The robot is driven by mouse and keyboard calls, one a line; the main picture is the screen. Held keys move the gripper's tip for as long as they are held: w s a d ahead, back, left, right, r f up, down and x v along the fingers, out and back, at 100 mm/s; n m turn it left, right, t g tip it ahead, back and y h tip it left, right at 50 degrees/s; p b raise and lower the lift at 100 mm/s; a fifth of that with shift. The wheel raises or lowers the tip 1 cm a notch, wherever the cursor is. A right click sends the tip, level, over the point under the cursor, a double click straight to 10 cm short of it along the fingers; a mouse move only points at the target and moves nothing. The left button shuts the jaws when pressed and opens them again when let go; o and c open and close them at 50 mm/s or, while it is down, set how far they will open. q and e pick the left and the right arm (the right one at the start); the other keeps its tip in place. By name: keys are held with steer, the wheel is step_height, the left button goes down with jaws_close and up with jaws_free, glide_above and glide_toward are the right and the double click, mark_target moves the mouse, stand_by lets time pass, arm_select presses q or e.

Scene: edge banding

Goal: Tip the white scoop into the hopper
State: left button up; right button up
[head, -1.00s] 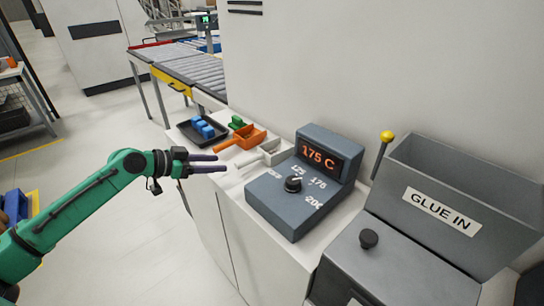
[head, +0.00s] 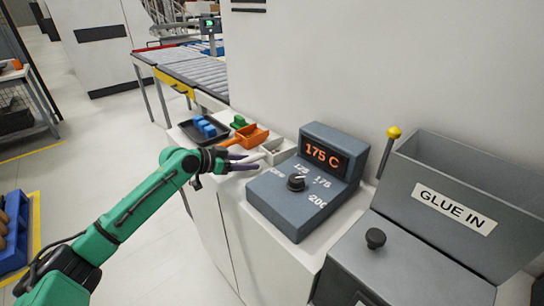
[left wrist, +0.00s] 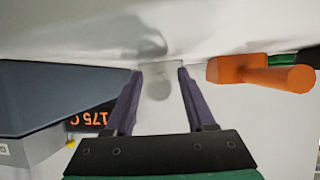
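The white scoop (head: 278,149) lies on the counter between the orange scoop and the temperature box, its bowl to the right and its handle toward my left gripper. My left gripper (head: 255,161) is open, its purple fingers at the handle end. In the left wrist view the white scoop's handle (left wrist: 157,86) shows between the two fingertips (left wrist: 160,75), with a gap on each side. The hopper (head: 455,205), a grey open-topped bin labelled GLUE IN, stands at the right. Its inside bottom is hidden. My right gripper is not in view.
An orange scoop (head: 247,137) lies just beside the white one and also shows in the left wrist view (left wrist: 262,73). A green scoop (head: 239,122) and a black tray (head: 190,133) with blue pieces lie beyond. The temperature box (head: 310,180) reading 175 C stands between white scoop and hopper.

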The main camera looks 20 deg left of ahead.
arm_select(q)
jaws_close()
step_height(320, 180, up, 7)
steer(key=p, duration=0.5)
steer(key=shift+r+p, duration=0.1)
steer(key=shift+p, duration=0.25)
